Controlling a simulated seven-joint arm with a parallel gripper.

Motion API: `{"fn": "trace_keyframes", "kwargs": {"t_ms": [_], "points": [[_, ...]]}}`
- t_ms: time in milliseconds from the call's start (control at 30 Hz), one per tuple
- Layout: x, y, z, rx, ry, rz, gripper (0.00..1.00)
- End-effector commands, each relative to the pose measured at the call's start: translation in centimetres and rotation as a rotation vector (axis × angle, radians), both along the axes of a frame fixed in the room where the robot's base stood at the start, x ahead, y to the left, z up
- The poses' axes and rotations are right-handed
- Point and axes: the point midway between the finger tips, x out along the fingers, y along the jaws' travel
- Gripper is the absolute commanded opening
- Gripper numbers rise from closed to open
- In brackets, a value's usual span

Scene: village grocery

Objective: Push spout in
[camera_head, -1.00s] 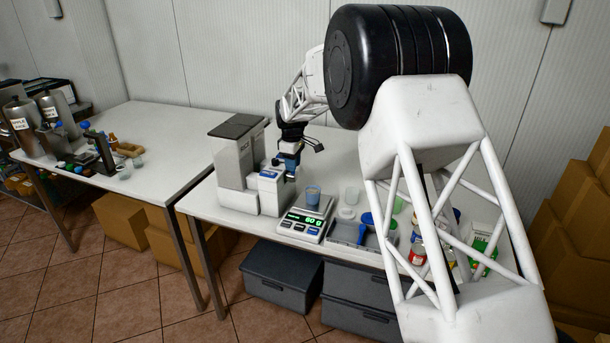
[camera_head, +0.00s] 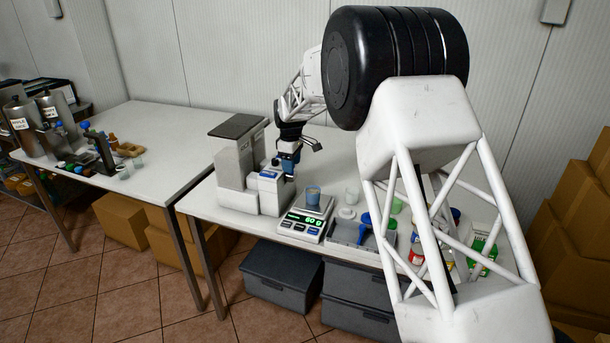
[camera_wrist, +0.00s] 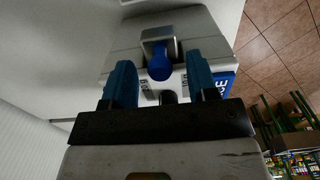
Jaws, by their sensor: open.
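The dispenser (camera_head: 236,160) is a pale grey box with a dark lid at the left end of the near table. A round blue part, apparently the spout's end (camera_wrist: 159,66), shows under a grey bracket there. My gripper (camera_head: 289,163) is at the dispenser's front right. In the wrist view my gripper (camera_wrist: 161,84) is open, its two blue fingers on either side of the blue part. I cannot tell whether they touch it.
A scale (camera_head: 301,227) reading 60 g stands in front of the dispenser, with a blue-tinted cup (camera_head: 313,196) on its plate. A grey tray (camera_head: 345,236), cups and bottles stand to the right. Another table (camera_head: 165,125) lies left. Dark bins (camera_head: 282,275) sit below.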

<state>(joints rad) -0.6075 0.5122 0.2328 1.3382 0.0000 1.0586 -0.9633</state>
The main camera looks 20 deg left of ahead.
Motion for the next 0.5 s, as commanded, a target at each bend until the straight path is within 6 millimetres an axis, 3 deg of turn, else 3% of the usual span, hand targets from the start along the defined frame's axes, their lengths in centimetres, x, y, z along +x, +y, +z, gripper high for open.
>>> {"fn": "trace_keyframes", "kwargs": {"t_ms": [500], "points": [[0.0,0.0,3.3,0.001,-0.001,0.000,0.53]]}}
